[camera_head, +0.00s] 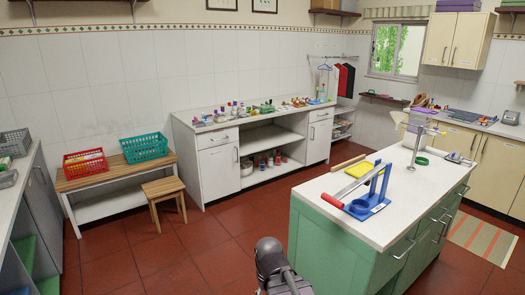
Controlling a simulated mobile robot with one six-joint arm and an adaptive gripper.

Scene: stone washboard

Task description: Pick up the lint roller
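I cannot pick out the lint roller with certainty. A long pale bar with a red end (332,201) lies on the white top of the green island (345,228); it may be the lint roller or another tool. It lies beside a blue stand (367,206). Many small items (236,112) stand on the long white counter at the back, too small to tell apart. A dark part of my arm (270,262) shows at the bottom centre, in front of the island's left side. No gripper fingers can be made out.
A yellow item (359,169) and a tap (419,146) are on the island. A wooden stool (164,189) stands before a bench with red (86,164) and green (145,148) baskets. Red tiled floor (190,245) is clear between them and the island.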

